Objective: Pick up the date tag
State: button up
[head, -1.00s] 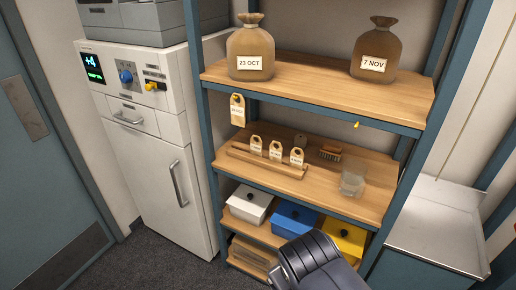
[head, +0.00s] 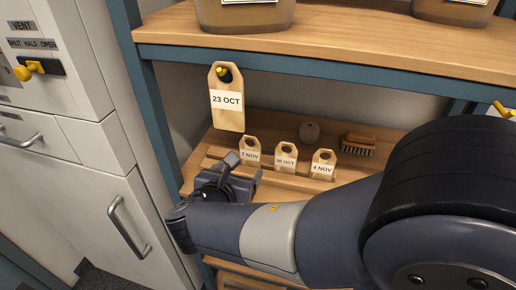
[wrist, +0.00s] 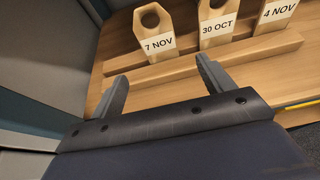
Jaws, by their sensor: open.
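Three wooden date tags stand in a slotted wooden rack (wrist: 270,46) on the middle shelf: 7 NOV (head: 250,152), 30 OCT (head: 286,159) and 4 NOV (head: 323,165). They also show in the wrist view as 7 NOV (wrist: 155,36), 30 OCT (wrist: 216,26) and 4 NOV (wrist: 277,12). A larger-looking 23 OCT tag (head: 227,100) hangs from a yellow peg on the upper shelf's edge. My gripper (head: 245,168) is open and empty, in front of the rack near the 7 NOV tag. In the wrist view its fingers (wrist: 160,80) are apart, short of that tag.
A white cabinet (head: 70,190) with a vent knob stands at left. A second yellow peg (head: 502,108) is at right.

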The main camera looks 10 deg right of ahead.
aim_at(250, 153)
jog(key=x, duration=1)
jog(key=shift+w+d+r, duration=0.1)
jog(key=shift+w+r, duration=0.05)
jog(key=shift+w, duration=0.2)
jog(key=shift+c, duration=0.3)
jog(key=c, duration=0.9)
jog(key=shift+r, duration=0.55)
notch_tip(250, 153, up, 3)
jog(key=shift+f+p, duration=0.2)
jog(key=shift+p, duration=0.1)
jog(key=shift+s+a+f+b, duration=0.15)
jog(key=shift+s+a, duration=1)
jog(key=shift+s, duration=1.65)
jog(key=shift+s+a+r+b, duration=0.15)
jog(key=shift+s+a, duration=0.95)
jog(key=shift+s, duration=1.7)
jog(key=shift+s+a+f+b, duration=0.15)
jog(key=shift+s+a, duration=1)
jog(key=shift+s, duration=1.65)
